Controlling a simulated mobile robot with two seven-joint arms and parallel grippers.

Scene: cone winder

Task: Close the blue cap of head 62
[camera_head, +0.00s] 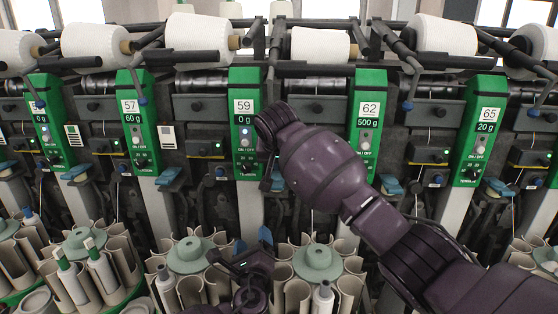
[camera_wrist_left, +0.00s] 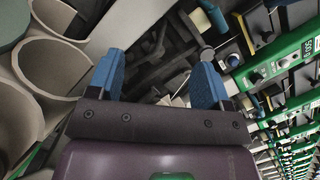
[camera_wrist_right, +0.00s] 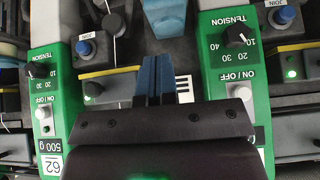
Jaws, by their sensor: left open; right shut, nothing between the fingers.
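The head 62 panel (camera_head: 366,125) is green, marked 500 g; in the right wrist view it shows upside down (camera_wrist_right: 55,110). A blue cap (camera_wrist_right: 165,14) shows at the top edge of the right wrist view, between the head 62 panel and its neighbour, beyond my right fingertips and apart from them. Another blue cap (camera_head: 390,185) shows right of the head 62 panel. I cannot tell which belongs to head 62. My right gripper (camera_wrist_right: 154,62) is shut and empty; in the head view my right arm hides much of that area. My left gripper (camera_wrist_left: 155,65) is open and empty, low among the tubes (camera_head: 253,244).
Round tube carriers (camera_head: 315,262) with several pale tubes stand below the heads. The green panels of head 59 (camera_head: 246,120) and head 65 (camera_head: 480,130) flank head 62. Yarn cones (camera_head: 320,45) and dark arms line the top. Large tubes (camera_wrist_left: 55,75) lie close to my left gripper.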

